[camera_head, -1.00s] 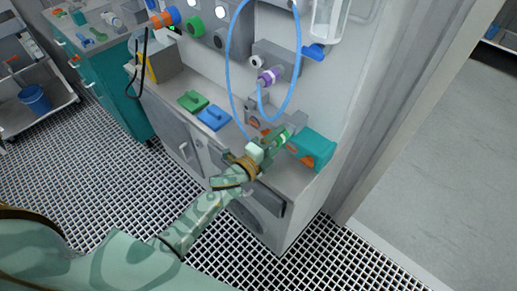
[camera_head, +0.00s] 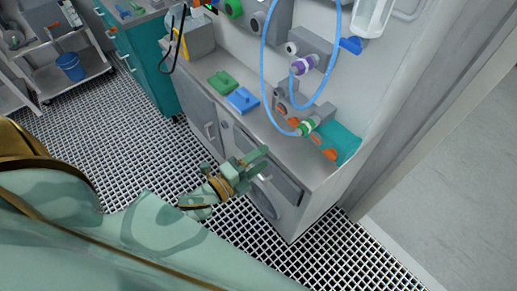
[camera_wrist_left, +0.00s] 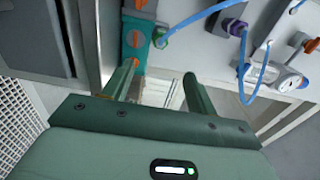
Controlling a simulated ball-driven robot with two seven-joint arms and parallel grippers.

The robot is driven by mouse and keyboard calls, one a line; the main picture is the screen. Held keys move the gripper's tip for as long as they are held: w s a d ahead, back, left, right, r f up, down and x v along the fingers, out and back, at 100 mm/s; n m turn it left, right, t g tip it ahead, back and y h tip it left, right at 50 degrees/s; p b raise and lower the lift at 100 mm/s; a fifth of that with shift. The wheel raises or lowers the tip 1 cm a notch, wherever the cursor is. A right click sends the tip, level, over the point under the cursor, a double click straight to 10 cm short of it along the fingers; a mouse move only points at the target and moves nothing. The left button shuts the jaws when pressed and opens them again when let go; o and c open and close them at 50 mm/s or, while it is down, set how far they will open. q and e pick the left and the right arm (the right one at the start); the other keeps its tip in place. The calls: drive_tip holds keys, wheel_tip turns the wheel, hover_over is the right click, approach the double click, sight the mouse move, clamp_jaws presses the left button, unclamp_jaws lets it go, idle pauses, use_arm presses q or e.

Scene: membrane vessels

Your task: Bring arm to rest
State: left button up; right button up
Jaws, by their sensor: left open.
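My left gripper (camera_head: 258,164) is open and empty in the head view, in front of the counter's front edge and apart from the fittings on it. In the left wrist view the two green fingers (camera_wrist_left: 157,85) stand apart with nothing between them. My left arm (camera_head: 160,222) comes in from the lower left. My right gripper shows in neither view.
The steel counter (camera_head: 262,127) holds a green block (camera_head: 222,82), a blue block (camera_head: 242,100) and a teal holder (camera_head: 346,143). A blue tube (camera_head: 265,75) joins a purple-ringed connector (camera_head: 303,64) and a green-ringed connector (camera_head: 307,127). The grid floor (camera_head: 150,160) is clear.

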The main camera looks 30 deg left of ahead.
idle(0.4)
use_arm(q)
drive_tip(key=s+a+f+n+g+y, duration=0.2)
drive_tip(key=s+f+n+g, duration=0.15)
drive_tip(key=f, duration=0.55)
drive_tip(key=s+a+f+n+g+y, duration=0.1)
drive_tip(key=s+f+n+g+y, duration=0.1)
drive_tip(key=s+f+n, duration=0.5)
drive_tip(key=s+a+f+n+g+y, duration=0.1)
drive_tip(key=s+a+f+n+g, duration=0.15)
drive_tip(key=f, duration=0.75)
drive_tip(key=s+f+n+g, duration=0.2)
drive_tip(key=s+f+g, duration=0.2)
drive_tip(key=s, duration=0.8)
drive_tip(key=s+f+n+g+y, duration=0.1)
drive_tip(key=s+f+n+g, duration=0.2)
drive_tip(key=s+f, duration=0.5)
drive_tip(key=s+g, duration=0.1)
drive_tip(key=s, duration=0.3)
drive_tip(key=shift+s+d, duration=0.15)
drive_tip(key=shift+d, duration=0.15)
